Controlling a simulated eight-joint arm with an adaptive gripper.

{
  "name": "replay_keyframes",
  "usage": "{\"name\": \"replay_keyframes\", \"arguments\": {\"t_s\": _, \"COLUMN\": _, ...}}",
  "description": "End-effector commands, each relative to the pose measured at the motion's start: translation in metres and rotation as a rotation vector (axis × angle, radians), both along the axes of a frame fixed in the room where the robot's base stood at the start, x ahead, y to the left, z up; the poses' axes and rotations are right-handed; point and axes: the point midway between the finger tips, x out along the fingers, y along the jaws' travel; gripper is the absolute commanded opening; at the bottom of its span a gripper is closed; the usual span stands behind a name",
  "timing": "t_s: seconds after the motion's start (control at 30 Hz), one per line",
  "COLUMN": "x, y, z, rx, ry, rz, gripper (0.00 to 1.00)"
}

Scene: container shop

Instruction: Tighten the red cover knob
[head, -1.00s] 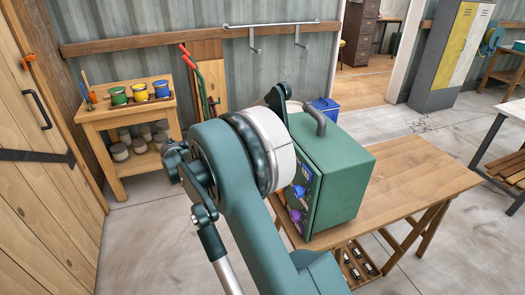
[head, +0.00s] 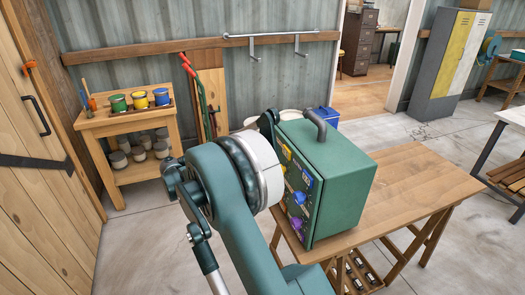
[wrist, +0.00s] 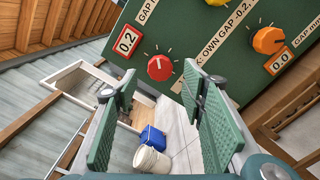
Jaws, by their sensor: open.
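The red knob (wrist: 160,68), with a white pointer mark and ticks around it, is on the green panel (wrist: 205,62) in the wrist view. A red-framed plate reading 0.2 (wrist: 127,41) is beside it. My gripper (wrist: 160,112) is open and empty. Its two green ridged fingers are spread wide in the lower part of the wrist view, and the red knob shows above the gap between them, touching neither. In the head view the green box (head: 345,190) stands on the wooden table (head: 420,185). My arm hides part of its front, and I cannot make out the red knob there.
An orange knob (wrist: 268,40) and a yellow knob (wrist: 216,2) are on the same panel. A blue bin (wrist: 152,138) and a white bucket (wrist: 151,162) are on the floor beyond. The table right of the box is clear.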

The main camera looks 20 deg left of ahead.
Motion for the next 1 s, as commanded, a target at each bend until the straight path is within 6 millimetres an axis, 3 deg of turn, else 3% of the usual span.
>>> {"name": "replay_keyframes", "arguments": {"t_s": 0.5, "x": 0.041, "y": -0.041, "z": -0.001, "rx": 0.0, "ry": 0.0, "rz": 0.0, "gripper": 0.41}}
{"name": "replay_keyframes", "arguments": {"t_s": 0.97, "x": 0.046, "y": -0.046, "z": 0.0, "rx": 0.0, "ry": 0.0, "rz": 0.0, "gripper": 0.41}}
{"name": "replay_keyframes", "arguments": {"t_s": 1.0, "x": 0.046, "y": -0.046, "z": 0.0, "rx": 0.0, "ry": 0.0, "rz": 0.0, "gripper": 0.37}}
